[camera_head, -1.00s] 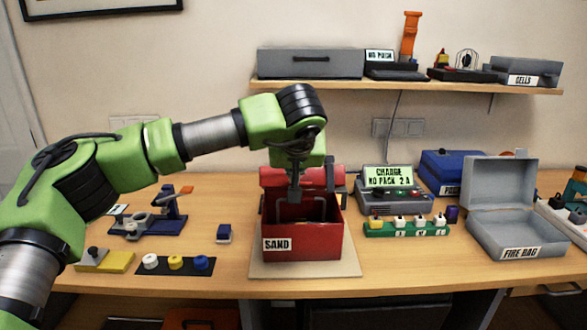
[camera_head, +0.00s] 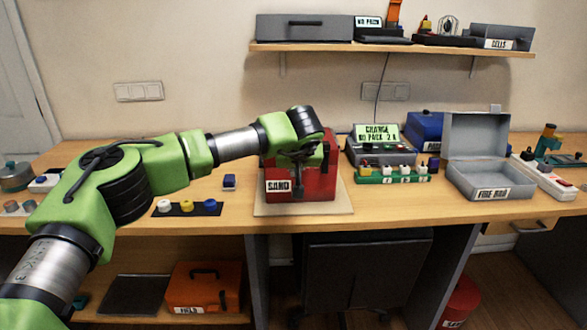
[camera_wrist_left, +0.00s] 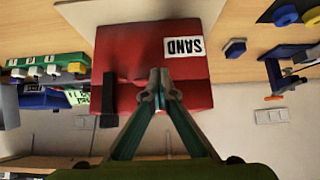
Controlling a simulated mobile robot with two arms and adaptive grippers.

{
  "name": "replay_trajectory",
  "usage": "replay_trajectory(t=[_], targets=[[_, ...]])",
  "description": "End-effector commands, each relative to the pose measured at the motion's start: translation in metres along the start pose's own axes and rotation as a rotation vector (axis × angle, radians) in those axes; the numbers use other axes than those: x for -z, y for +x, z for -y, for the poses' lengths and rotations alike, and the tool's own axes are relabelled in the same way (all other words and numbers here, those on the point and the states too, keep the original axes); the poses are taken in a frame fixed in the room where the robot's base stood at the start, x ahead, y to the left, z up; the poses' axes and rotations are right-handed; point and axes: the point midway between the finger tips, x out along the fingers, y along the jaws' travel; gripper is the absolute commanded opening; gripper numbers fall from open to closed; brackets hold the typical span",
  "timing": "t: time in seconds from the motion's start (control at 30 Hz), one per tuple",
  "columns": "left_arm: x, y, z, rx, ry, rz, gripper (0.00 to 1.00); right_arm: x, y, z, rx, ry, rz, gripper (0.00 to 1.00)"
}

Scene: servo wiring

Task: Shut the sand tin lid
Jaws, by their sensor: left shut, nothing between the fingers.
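The red sand tin (camera_head: 318,186) stands on a pale board in the middle of the bench, its white SAND label facing front. It fills the upper middle of the wrist view (camera_wrist_left: 130,55), upside down. Its lid (camera_wrist_left: 190,96) lies down over the top, with a thin seam above the body and no open inside showing. In the head view my arm partly hides the lid. My left gripper (camera_wrist_left: 160,75) is shut and empty, its tips at the lid's front edge; I cannot tell whether they touch. It also shows in the head view (camera_head: 298,192). My right gripper is out of view.
A charger (camera_head: 377,147) and a green strip (camera_head: 393,175) with several cells stand right of the tin. The open grey fire bag box (camera_head: 490,180) is further right. A small blue block (camera_head: 229,182) and a dark strip of buttons (camera_head: 187,208) lie left.

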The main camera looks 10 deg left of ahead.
Motion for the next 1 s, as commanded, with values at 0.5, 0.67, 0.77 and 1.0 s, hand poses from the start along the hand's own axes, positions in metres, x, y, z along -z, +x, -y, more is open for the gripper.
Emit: replay_trajectory(t=[0.5, 0.67, 0.77, 1.0], targets=[[-0.011, 0.010, 0.003, 0.010, 0.004, 0.020, 0.00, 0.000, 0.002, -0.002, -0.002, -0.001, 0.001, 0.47], [-0.009, 0.001, 0.002, 0.007, 0.005, 0.015, 0.00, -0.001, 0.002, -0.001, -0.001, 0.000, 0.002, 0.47], [-0.006, -0.017, 0.002, 0.004, 0.004, 0.009, 0.00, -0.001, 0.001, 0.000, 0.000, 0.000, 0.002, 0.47], [-0.004, -0.073, 0.000, 0.000, 0.004, -0.001, 0.00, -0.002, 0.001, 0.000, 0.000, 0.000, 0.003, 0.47]])
